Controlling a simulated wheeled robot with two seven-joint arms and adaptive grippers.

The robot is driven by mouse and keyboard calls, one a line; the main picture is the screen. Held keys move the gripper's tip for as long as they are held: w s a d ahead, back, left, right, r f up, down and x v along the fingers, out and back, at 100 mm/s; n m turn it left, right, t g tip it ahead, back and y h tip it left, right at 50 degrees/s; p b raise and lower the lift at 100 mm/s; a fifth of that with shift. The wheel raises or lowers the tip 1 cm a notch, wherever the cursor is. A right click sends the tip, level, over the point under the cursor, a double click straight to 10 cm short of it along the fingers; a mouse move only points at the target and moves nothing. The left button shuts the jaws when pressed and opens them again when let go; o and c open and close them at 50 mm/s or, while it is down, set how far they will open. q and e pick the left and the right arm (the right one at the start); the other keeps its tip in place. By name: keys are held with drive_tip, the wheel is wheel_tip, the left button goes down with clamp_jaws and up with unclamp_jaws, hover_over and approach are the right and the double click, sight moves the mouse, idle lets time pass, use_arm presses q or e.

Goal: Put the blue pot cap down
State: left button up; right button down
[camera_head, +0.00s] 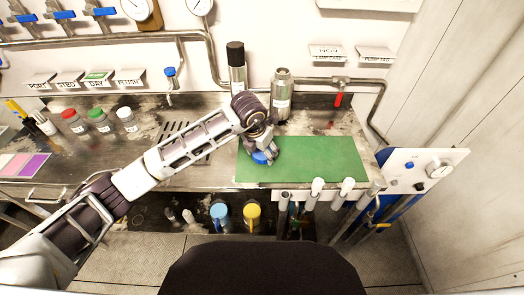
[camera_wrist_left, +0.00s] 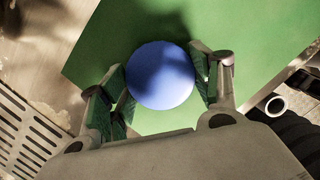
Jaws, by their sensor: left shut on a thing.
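The blue pot cap (camera_wrist_left: 160,76) is a round blue disc between the fingers of my left gripper (camera_wrist_left: 158,88) in the left wrist view. My left gripper is shut on it. In the head view the left gripper (camera_head: 262,154) is over the left part of the green mat (camera_head: 320,160), and a bit of the blue cap (camera_head: 260,158) shows beneath it. I cannot tell whether the cap touches the mat. My right gripper is not in view.
A silver canister (camera_head: 281,97) and a black-capped cylinder (camera_head: 237,68) stand behind the mat. Red-, green- and white-capped bottles (camera_head: 101,120) stand at the left. A drain grate (camera_head: 185,137) lies left of the mat. The mat's right side is clear.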

sight(257, 159)
use_arm(q)
drive_tip(key=shift+f, duration=0.15)
drive_tip(key=o, duration=1.3)
drive_tip(key=shift+c, duration=0.2)
drive_tip(key=v, duration=1.2)
drive_tip(key=shift+b, duration=0.3)
drive_tip(key=shift+d, duration=0.1)
